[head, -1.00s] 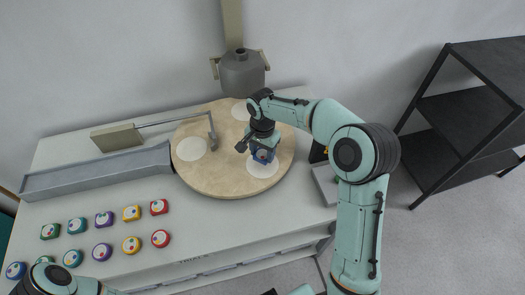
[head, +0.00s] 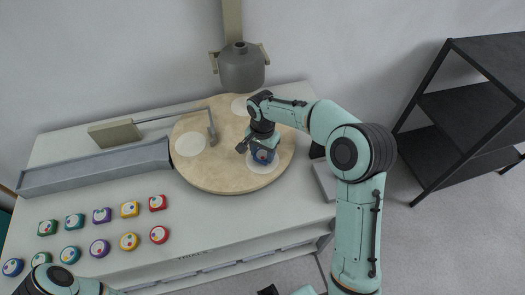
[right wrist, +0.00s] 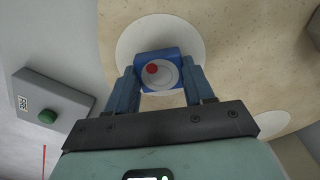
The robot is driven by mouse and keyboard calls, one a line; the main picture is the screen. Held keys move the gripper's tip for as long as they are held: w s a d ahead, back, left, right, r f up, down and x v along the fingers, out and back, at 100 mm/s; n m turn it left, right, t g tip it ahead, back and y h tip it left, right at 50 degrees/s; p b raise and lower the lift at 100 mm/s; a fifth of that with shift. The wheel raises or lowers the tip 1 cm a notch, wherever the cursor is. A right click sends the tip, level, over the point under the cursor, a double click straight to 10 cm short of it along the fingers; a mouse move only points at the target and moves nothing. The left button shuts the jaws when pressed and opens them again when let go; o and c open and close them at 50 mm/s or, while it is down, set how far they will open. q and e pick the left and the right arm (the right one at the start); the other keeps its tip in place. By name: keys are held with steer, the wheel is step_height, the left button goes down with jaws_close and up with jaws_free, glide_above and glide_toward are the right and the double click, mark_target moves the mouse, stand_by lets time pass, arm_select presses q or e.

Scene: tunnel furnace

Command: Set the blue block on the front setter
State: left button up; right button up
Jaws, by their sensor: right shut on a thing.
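The blue block (head: 263,156) is over the front white setter (head: 262,168) on the round tan turntable (head: 215,180). My right gripper (head: 260,148) is shut on it. In the right wrist view the blue block (right wrist: 157,70), with a white disc and a red dot on its top, sits between the blue fingers (right wrist: 158,92). It overlaps the white round setter (right wrist: 135,45); I cannot tell whether it touches it. My left gripper is not in view; only part of my left arm shows at the lower left.
Two other white setters show, at the left (head: 190,144) and the back (head: 240,106). A bent metal arm (head: 211,130) reaches over the turntable. A grey trough (head: 95,168) and rows of coloured blocks (head: 129,209) lie left.

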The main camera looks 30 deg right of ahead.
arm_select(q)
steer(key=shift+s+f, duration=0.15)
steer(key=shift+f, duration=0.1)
arm_select(e)
steer(key=shift+f, duration=0.4)
steer(key=o, duration=1.2)
steer(key=shift+c, duration=0.2)
steer(key=shift+r, duration=0.1)
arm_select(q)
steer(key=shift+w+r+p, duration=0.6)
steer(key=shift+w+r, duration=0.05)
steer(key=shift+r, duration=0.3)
arm_select(e)
step_height(320, 180, up, 13)
steer(key=shift+r, duration=0.15)
